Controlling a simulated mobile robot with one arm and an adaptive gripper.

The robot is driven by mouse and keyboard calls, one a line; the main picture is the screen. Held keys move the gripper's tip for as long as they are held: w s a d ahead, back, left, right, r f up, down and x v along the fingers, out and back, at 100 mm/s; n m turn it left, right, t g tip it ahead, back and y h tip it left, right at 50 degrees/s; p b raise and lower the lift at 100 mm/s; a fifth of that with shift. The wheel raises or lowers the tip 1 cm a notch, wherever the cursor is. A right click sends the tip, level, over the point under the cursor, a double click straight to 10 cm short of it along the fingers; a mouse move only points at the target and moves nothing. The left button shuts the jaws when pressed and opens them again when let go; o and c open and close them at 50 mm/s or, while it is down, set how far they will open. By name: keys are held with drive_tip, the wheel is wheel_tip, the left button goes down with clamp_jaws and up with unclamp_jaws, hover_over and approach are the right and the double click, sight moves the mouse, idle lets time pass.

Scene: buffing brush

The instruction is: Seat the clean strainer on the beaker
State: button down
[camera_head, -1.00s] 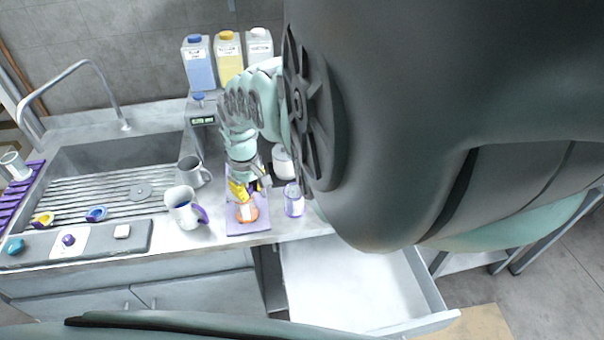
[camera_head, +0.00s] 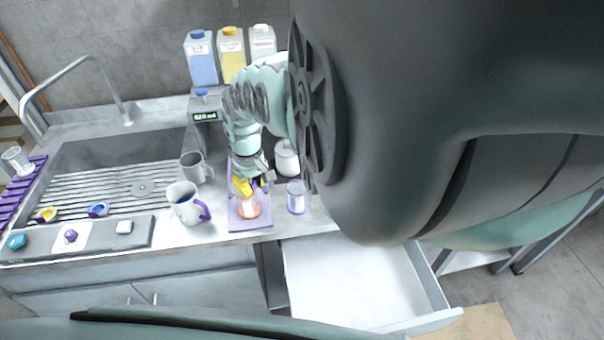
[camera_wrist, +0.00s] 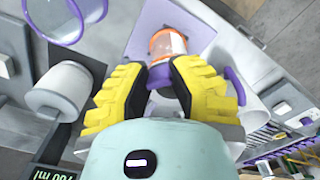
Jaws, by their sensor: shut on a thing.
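A clear beaker with an orange band (camera_head: 248,208) stands on a purple mat (camera_head: 250,224) on the counter; the beaker also shows in the wrist view (camera_wrist: 168,44). My gripper (camera_head: 248,187) is low just behind it. In the wrist view its yellow fingers (camera_wrist: 160,82) are shut on a small purple piece (camera_wrist: 159,77), which overlaps the beaker's near side. Most of the held piece is hidden, so I cannot tell for sure that it is the strainer or whether it touches the beaker. A yellow ring-like piece (camera_head: 46,214) and a blue one (camera_head: 98,209) lie by the sink.
A purple-rimmed clear beaker (camera_head: 296,197) and a white jar (camera_head: 286,160) stand right of the mat. A purple-handled mug (camera_head: 187,203) and a grey mug (camera_head: 194,168) stand left. A display unit (camera_head: 205,113) and several cartons (camera_head: 231,55) are behind. An open drawer (camera_head: 355,285) juts out in front.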

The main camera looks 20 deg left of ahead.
drive_tip(key=shift+w+d, duration=0.25)
drive_tip(key=shift+w, duration=0.05)
drive_tip(key=shift+f+b, duration=0.7)
drive_tip(key=shift+b, duration=0.2)
drive_tip(key=c, duration=1.2)
unclamp_jaws()
drive_tip(key=shift+r, duration=0.1)
wheel_tip(320, 180, up, 11)
drive_tip(key=p, duration=0.9)
drive_tip(key=shift+d, duration=0.1)
